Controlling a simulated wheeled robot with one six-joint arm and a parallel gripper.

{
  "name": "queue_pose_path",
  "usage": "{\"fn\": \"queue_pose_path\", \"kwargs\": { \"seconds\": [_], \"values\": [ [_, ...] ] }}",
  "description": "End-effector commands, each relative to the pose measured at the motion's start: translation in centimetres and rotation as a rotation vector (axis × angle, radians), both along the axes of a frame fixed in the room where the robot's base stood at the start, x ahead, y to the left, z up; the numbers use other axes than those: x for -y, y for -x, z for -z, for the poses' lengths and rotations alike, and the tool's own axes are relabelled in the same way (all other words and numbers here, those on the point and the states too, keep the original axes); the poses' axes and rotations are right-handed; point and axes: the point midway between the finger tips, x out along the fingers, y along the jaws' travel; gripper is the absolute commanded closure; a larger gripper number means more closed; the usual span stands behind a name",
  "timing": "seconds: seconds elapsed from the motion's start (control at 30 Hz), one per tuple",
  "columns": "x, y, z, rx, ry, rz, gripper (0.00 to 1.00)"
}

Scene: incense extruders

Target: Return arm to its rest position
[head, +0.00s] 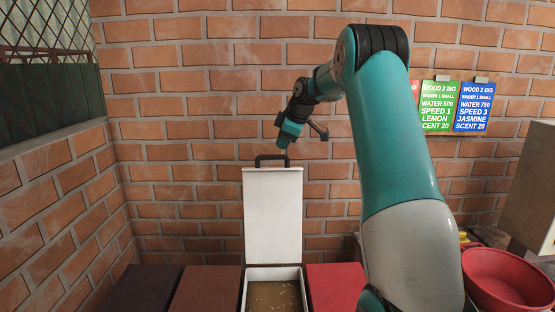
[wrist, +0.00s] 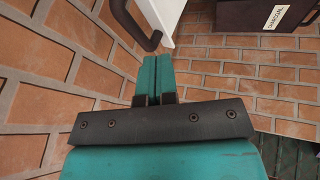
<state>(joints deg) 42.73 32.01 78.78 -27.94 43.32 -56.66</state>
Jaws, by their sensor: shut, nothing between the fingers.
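My gripper (head: 284,143) is at the end of my raised teal arm, in front of the brick wall. It sits just above the dark handle (head: 272,157) of an upright white lid (head: 273,215). In the wrist view, the two teal fingers of my gripper (wrist: 156,68) are together with nothing between them. The handle (wrist: 136,28) is close to the fingertips there, with the white lid (wrist: 165,12) behind it. I cannot tell if fingers and handle touch. The lid belongs to an open white bin (head: 246,290) holding brown, flecked material.
Dark (head: 143,287), brown (head: 205,289) and red (head: 334,285) boxes flank the bin. A red bowl (head: 510,282) stands at right. Green (head: 440,107) and blue (head: 474,107) recipe cards hang on the wall. A labelled dark box (wrist: 262,14) shows in the wrist view.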

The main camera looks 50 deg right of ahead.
Motion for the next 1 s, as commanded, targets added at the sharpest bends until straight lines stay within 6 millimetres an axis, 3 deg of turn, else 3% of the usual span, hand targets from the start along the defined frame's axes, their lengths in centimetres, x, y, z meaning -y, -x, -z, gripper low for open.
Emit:
{"fn": "queue_pose_path", "kwargs": {
  "seconds": [0.1, 0.3, 0.63, 0.73, 0.87, 1.0],
  "values": [
    [-0.3, 0.7, -2.3, 0.003, 0.003, -0.011, 1.0],
    [-0.2, 1.9, -4.9, 0.0, 0.001, -0.012, 1.0],
    [0.0, 2.3, -5.6, -0.001, -0.001, -0.01, 1.0],
    [-1.1, 2.1, -5.5, -0.004, -0.01, -0.015, 1.0],
    [-6.7, 1.4, -5.1, -0.022, -0.063, -0.031, 1.0],
    [-17.2, 2.2, -3.8, -0.076, -0.161, -0.054, 1.0]
  ]
}}
